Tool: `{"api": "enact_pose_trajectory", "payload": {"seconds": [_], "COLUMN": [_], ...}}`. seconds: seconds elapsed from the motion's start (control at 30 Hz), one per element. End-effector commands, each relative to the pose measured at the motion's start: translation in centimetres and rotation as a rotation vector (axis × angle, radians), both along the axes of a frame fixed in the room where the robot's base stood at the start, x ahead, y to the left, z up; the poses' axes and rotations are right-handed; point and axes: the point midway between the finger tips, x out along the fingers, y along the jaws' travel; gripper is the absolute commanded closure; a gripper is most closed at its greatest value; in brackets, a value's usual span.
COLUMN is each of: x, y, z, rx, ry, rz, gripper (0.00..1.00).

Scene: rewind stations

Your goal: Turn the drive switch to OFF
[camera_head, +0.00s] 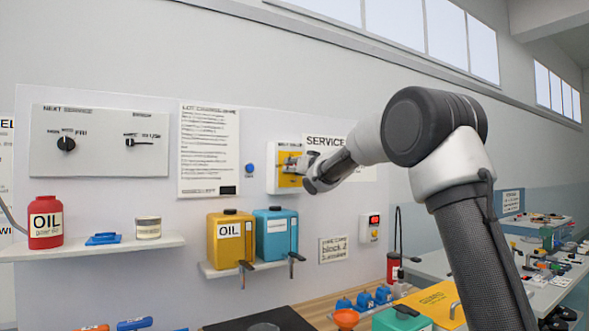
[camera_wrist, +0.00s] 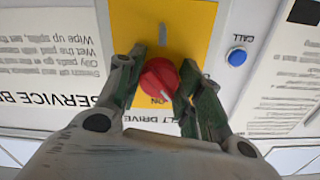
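The drive switch is a red round knob (camera_wrist: 159,78) with a white pointer line, on a yellow plate (camera_wrist: 200,25) in the wrist view, which shows the panel upside down. The pointer lies toward the ON label below the knob in that picture. The OFF label cannot be read. My gripper (camera_wrist: 164,62) has one finger on each side of the knob, very close to it; whether both fingers press on it cannot be told. In the head view my gripper (camera_head: 308,175) is at the yellow switch plate (camera_head: 286,181) on the wall and hides the knob.
A blue CALL button (camera_head: 250,168) sits beside the switch, also in the wrist view (camera_wrist: 237,56). A SERVICE sheet (camera_head: 325,141) hangs close by. Below stand a yellow oil can (camera_head: 230,250) and a blue can (camera_head: 276,245) on a shelf (camera_head: 215,270).

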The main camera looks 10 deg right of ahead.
Motion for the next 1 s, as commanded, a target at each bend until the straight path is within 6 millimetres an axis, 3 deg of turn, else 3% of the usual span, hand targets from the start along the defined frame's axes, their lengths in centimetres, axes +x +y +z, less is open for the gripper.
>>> {"api": "enact_pose_trajectory", "payload": {"seconds": [0.47,1.0], "x": [-0.01,0.04], "y": [-0.04,-0.15], "z": [-0.03,-0.04], "rx": [-0.089,-0.529], "ry": [-0.029,-0.171], "rz": [0.000,0.000], "gripper": [0.88,0.88]}}
